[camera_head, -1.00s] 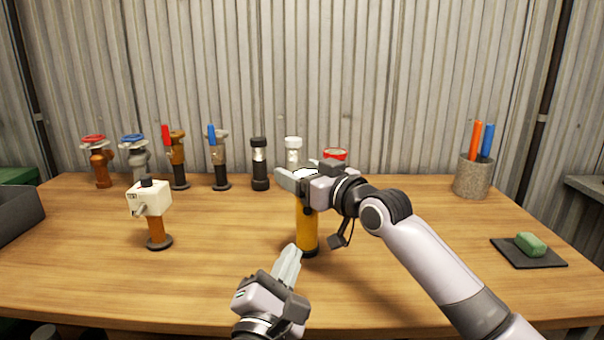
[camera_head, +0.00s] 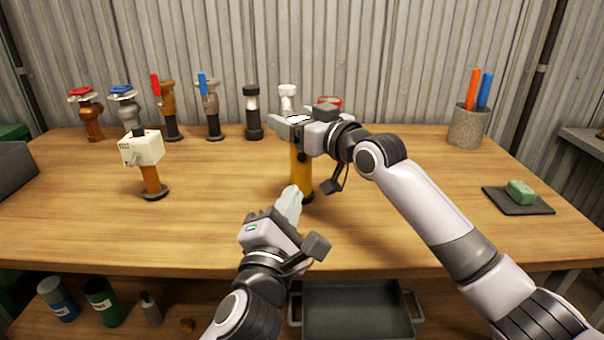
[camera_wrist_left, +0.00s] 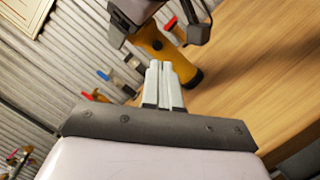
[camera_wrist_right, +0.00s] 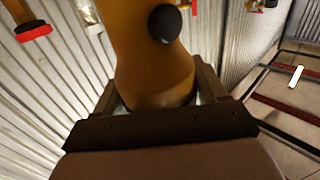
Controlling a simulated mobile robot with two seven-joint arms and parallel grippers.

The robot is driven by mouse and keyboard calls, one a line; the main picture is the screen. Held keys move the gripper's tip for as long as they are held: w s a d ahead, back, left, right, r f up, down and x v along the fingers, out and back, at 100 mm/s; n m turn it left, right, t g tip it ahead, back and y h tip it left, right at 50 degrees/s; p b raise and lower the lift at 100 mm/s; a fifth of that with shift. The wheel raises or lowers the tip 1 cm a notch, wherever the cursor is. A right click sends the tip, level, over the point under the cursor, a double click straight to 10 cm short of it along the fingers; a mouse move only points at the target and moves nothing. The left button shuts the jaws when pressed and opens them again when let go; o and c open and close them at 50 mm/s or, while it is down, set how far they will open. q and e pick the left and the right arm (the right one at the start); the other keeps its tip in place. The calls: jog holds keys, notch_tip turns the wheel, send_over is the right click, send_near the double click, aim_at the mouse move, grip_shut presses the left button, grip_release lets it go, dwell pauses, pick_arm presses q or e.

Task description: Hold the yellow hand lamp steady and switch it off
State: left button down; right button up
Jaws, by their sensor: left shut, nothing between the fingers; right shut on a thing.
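The yellow hand lamp (camera_head: 301,178) stands upright on the table with a dark base, and its top is hidden by my right gripper. A round black knob on its side shows in the right wrist view (camera_wrist_right: 165,23). My right gripper (camera_head: 296,123) is shut around the upper part of the lamp. In the right wrist view the yellow body (camera_wrist_right: 150,70) sits between its fingers. My left gripper (camera_head: 293,192) is shut and empty, its tips in front of the lamp's lower body. In the left wrist view the tips (camera_wrist_left: 160,68) point toward the lamp (camera_wrist_left: 184,72); contact cannot be told.
A white box on an orange stem (camera_head: 143,149) stands left. Several valves and fittings (camera_head: 167,105) line the back. A grey pot with pens (camera_head: 467,128) and a green block on a dark mat (camera_head: 512,207) are right. A shelf below holds a grey tray (camera_head: 355,310) and cans.

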aim_at(302, 158)
pick_arm(q)
jog(key=m, duration=0.1)
jog(key=d+r+m, duration=0.1)
jog(key=m, duration=0.1)
jog(key=shift+d+y, duration=0.15)
jog(key=shift+y, duration=0.15)
jog(key=shift+w+d+r+m+g+y, duration=0.2)
jog(key=shift+w+m+y, duration=0.6)
jog(key=shift+m, duration=0.75)
jog(key=shift+w+d+r+m+g+y, duration=0.1)
jog(key=shift+w+m+g+y, duration=0.15)
jog(key=shift+w+m+y, duration=0.95)
jog(key=shift+w+d+r+m+g+y, duration=0.2)
jog(key=shift+w+m, duration=0.35)
jog(key=shift+m, duration=1.4)
jog(key=shift+w+a, duration=0.15)
